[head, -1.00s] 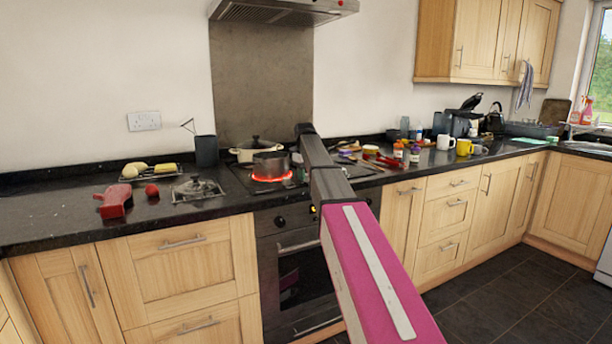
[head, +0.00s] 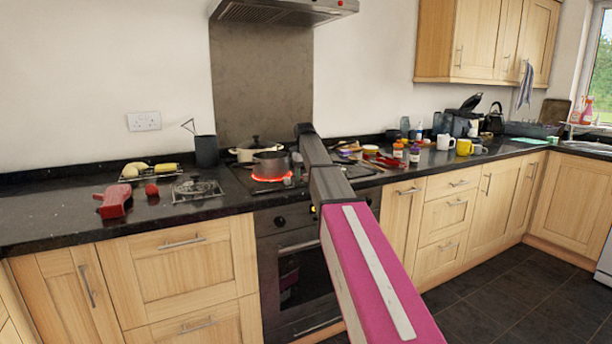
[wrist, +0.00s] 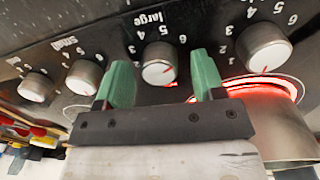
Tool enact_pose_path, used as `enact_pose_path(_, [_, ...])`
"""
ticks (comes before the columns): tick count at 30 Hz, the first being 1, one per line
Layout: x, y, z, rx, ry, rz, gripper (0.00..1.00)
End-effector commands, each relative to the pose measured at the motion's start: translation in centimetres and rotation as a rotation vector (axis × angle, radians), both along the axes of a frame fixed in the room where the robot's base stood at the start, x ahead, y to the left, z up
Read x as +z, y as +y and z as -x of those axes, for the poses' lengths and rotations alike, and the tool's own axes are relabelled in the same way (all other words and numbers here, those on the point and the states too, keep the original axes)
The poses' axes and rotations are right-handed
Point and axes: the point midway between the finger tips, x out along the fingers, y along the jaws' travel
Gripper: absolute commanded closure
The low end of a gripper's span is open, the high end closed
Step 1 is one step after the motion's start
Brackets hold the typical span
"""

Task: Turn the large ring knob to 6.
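In the wrist view the large ring knob (wrist: 154,72) is a round silver-faced knob under the word "large". A short red mark shows near the lower right of its face; I cannot read which number it points to. My gripper (wrist: 161,62) has two green fingers, one on each side of this knob, with visible gaps. It is open. I cannot tell how far down the fingers reach beside the knob. In the head view my arm hides the knobs and gripper on the black hob (head: 236,172).
Another knob (wrist: 264,45) sits to the right, close to a pot on a glowing red ring (wrist: 262,84). Two knobs (wrist: 84,76) (wrist: 36,86) sit to the left, near the word "small". A pot (head: 270,164) and a lidded cream pan (head: 245,154) stand on the hob.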

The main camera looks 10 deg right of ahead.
Motion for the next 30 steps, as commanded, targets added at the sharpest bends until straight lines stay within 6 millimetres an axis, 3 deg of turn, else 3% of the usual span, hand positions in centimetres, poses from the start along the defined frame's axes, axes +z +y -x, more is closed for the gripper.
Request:
enact_pose_path(11, [0.6,0.0,0.0,0.001,-0.001,0.0,0.38])
enact_pose_path(24, [8.1,0.4,0.0,0.001,-0.001,0.0,0.38])
enact_pose_path(30, [10.3,0.5,0.0,0.001,-0.001,0.0,0.38])
